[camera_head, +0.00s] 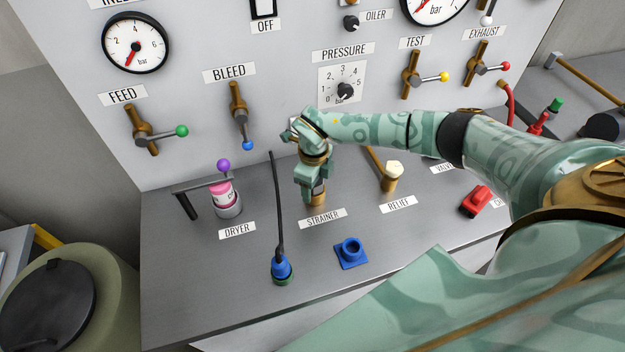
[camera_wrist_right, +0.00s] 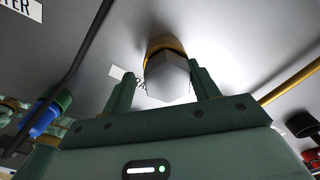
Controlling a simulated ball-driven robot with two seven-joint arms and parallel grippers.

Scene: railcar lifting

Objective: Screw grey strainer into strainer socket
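The grey hexagonal strainer (camera_wrist_right: 167,82) sits at the brass strainer socket (camera_wrist_right: 163,44) in the right wrist view. How deep it sits, I cannot tell. In the head view the brass socket (camera_head: 316,196) stands behind the STRAINER label, and my gripper hides the grey strainer. My right gripper (camera_head: 312,182) points down over the socket. In the right wrist view its two fingers (camera_wrist_right: 164,88) stand on either side of the grey head, with a visible gap at the left finger. It looks open around the strainer. My left gripper is out of view.
A black cable with a blue plug (camera_head: 281,268) stands close left of the gripper. A blue socket (camera_head: 350,251) is in front. The pink dryer cartridge (camera_head: 222,194) is at left, the relief fitting (camera_head: 391,176) at right. The panel with the bleed lever (camera_head: 240,110) rises behind.

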